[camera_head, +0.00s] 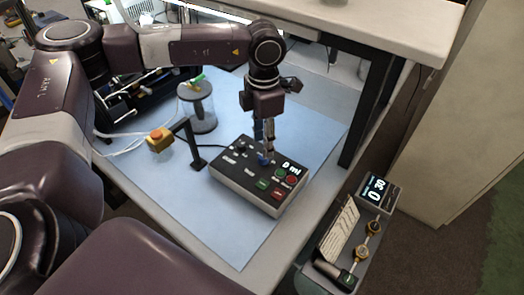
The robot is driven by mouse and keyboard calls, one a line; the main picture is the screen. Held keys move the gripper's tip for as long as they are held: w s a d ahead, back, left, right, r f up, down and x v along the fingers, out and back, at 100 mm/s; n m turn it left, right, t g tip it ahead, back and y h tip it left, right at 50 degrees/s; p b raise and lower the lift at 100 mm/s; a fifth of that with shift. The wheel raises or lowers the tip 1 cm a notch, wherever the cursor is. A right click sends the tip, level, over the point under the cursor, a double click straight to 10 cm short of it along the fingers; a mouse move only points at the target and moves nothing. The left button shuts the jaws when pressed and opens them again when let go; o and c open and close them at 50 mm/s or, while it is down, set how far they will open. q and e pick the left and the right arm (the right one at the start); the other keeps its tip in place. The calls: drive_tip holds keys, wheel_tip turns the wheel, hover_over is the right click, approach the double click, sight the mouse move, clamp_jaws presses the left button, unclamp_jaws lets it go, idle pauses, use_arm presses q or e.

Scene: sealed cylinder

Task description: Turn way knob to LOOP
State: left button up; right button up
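The black-topped control box (240,174) sits on the blue mat and carries a "0 ml" display, small knobs, and green and red buttons. My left gripper (265,157) points straight down over the far middle of its top panel. A small blue part (264,161) shows at the fingertips; it may be the way knob, but the fingers cover much of it. I cannot tell whether they touch it or are closed on it. The panel's labels are too small to read, so the knob's setting is unclear. My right gripper is not in view.
A clear cylinder (201,112) with a green and yellow top stands behind the box. A unit with a lit display (376,191) stands at right. The blue mat's (235,240) front is clear.

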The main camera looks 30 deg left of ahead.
sight(263, 159)
use_arm(q)
drive_tip(key=shift+f+p, duration=0.6)
drive_tip(key=shift+f, duration=2.05)
clamp_jaws()
